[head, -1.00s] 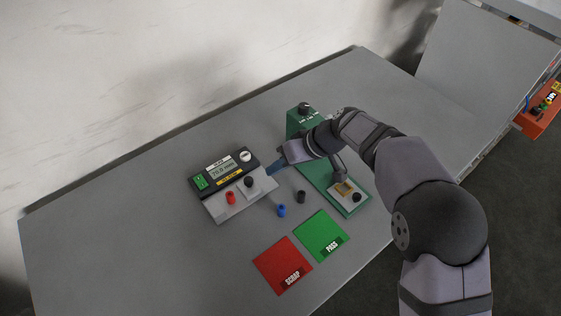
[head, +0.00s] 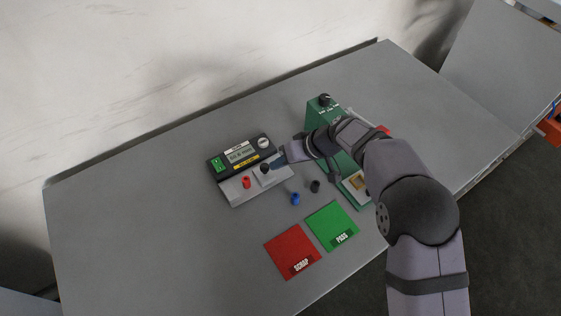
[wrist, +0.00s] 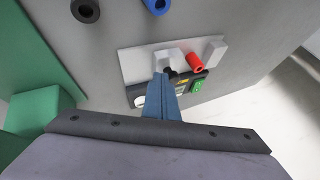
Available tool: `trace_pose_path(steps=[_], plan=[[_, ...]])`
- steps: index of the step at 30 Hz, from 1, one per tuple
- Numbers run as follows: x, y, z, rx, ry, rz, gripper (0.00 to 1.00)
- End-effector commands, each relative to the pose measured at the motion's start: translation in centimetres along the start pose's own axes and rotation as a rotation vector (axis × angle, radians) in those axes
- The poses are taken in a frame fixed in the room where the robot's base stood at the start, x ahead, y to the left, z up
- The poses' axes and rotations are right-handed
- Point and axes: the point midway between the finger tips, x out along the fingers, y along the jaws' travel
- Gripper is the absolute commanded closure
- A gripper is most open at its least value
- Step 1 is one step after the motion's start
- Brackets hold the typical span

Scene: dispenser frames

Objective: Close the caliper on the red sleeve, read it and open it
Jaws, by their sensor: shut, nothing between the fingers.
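The caliper (head: 228,192) is a grey bed with a dark display housing (head: 240,155); its digits are too blurred to read. The red sleeve (head: 246,182) sits on the bed and also shows in the wrist view (wrist: 195,63). There it lies between a light fixed block (wrist: 214,52) and the sliding jaw (wrist: 168,57), with a gap on the jaw side. The jaw carries a black knob (head: 265,168). My gripper (head: 276,163) is shut and empty, its blue fingertips right beside the knob; I cannot tell whether they touch.
A blue sleeve (head: 295,199) and a black sleeve (head: 315,186) stand on the table right of the caliper. Red SCRAP (head: 288,247) and green PASS (head: 328,222) mats lie in front. A green dispenser (head: 318,117) stands behind my arm. The table's left side is clear.

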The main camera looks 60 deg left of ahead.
Motion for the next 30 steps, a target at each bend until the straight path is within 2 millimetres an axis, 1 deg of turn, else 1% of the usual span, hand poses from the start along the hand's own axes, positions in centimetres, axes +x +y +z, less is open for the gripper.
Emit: trace_pose_path(steps=[3, 6, 9, 20, 23, 26, 30], plan=[[1.1, -1.8, 0.5, -0.003, 0.000, -0.003, 1.00], [1.5, -3.2, 0.9, -0.004, 0.001, -0.002, 1.00], [1.6, -3.9, 1.1, -0.001, 0.001, -0.001, 1.00], [1.5, -3.9, 1.0, 0.000, 0.000, -0.001, 1.00], [1.1, -3.9, 1.0, 0.000, 0.001, 0.000, 1.00], [0.3, -3.9, 1.0, 0.001, 0.001, 0.000, 1.00], [-1.7, -4.0, 0.9, 0.001, 0.003, 0.000, 1.00]])
